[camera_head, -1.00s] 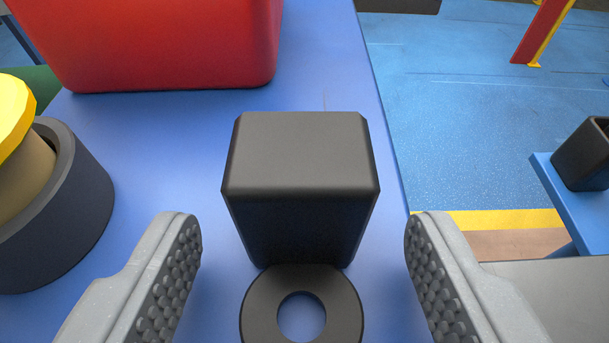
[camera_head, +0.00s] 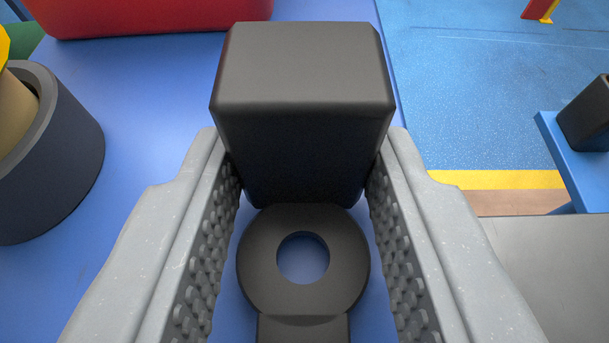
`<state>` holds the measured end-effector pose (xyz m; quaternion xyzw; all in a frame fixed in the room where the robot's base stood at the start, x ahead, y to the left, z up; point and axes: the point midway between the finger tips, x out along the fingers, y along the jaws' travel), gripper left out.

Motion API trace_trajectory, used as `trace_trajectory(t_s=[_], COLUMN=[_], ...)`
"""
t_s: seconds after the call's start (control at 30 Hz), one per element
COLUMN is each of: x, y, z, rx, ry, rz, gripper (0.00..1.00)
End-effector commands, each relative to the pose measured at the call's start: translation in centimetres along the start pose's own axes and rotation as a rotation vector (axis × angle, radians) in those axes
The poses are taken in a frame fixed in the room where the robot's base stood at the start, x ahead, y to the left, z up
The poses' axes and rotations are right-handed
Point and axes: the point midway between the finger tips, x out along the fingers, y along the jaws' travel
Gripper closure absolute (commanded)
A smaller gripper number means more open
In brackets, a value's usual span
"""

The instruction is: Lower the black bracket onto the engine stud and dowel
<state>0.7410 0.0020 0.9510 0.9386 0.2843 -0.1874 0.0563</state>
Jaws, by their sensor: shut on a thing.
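The black bracket (camera_head: 302,130) has a tall block with a flat ring with a round hole at its near side. A flat black strip runs from the ring toward the bottom edge of the view. My gripper (camera_head: 303,165) is shut on the block, one grey studded finger against each side. The bracket is over the blue table top (camera_head: 150,100); I cannot tell whether it still rests on it. The engine stud and dowel are not in view.
A red box (camera_head: 150,15) stands at the back left. A dark round container (camera_head: 65,150) with a tan thing inside stands at the left. At the right, beyond the table edge, a dark box (camera_head: 588,115) sits on a blue stand (camera_head: 575,170).

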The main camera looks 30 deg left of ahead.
Motion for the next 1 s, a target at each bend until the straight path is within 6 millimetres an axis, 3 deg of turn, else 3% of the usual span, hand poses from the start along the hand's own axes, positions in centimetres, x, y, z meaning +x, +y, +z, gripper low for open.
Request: trace_trajectory(t_s=[0.6,1.0], x=[-3.1,-3.6], y=[0.1,-0.1], z=[-7.4,-8.9], rx=[-0.003,0.0], ry=[0.001,0.001], rz=[0.002,-0.001], gripper=[0.94,0.94])
